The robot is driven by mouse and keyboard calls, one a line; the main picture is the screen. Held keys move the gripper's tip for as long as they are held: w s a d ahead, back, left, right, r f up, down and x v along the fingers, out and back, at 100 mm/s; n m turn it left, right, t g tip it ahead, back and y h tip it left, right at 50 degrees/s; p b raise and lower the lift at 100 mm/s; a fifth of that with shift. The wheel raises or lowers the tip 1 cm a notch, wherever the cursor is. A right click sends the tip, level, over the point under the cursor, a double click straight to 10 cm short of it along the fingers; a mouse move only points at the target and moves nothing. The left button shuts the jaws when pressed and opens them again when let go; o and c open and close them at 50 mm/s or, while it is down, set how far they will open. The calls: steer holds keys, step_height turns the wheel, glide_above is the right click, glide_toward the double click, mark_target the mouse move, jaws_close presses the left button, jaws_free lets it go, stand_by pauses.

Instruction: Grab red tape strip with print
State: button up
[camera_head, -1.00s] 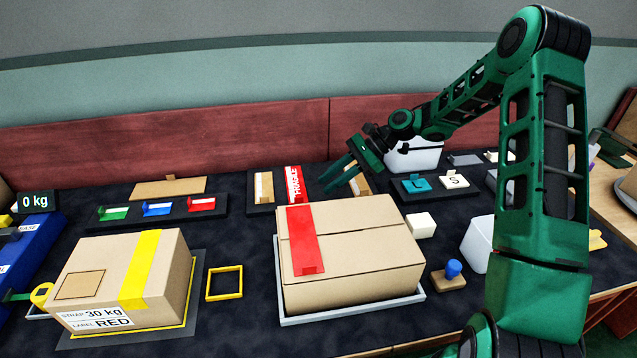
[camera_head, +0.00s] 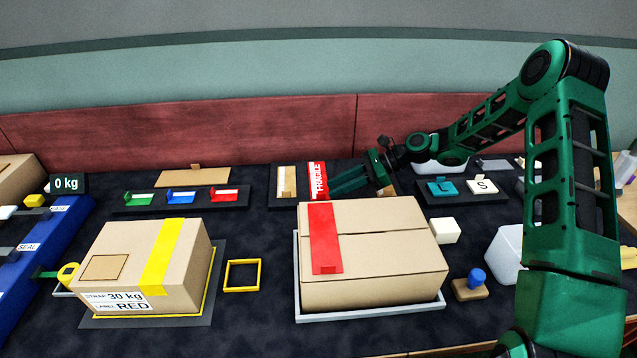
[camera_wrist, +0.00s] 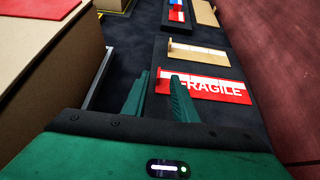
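The red tape strip with white FRAGILE print (camera_head: 318,180) lies on a dark board behind the right box. It also shows in the wrist view (camera_wrist: 212,86), just ahead of my fingers. My gripper (camera_head: 336,184) reaches in from the right, its fingers pointing left toward the printed strip.
A tan strip (camera_head: 286,181) lies left of the printed one. The right box (camera_head: 375,270), with a plain red tape (camera_head: 325,238), stands in front in a grey tray (camera_head: 372,314). Green, blue and red pieces (camera_head: 181,196) lie further left. A teal block (camera_head: 443,187) lies right.

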mark_target(326, 199)
steer(key=x, duration=0.4)
steer(key=shift+f, duration=0.1)
jaws_close()
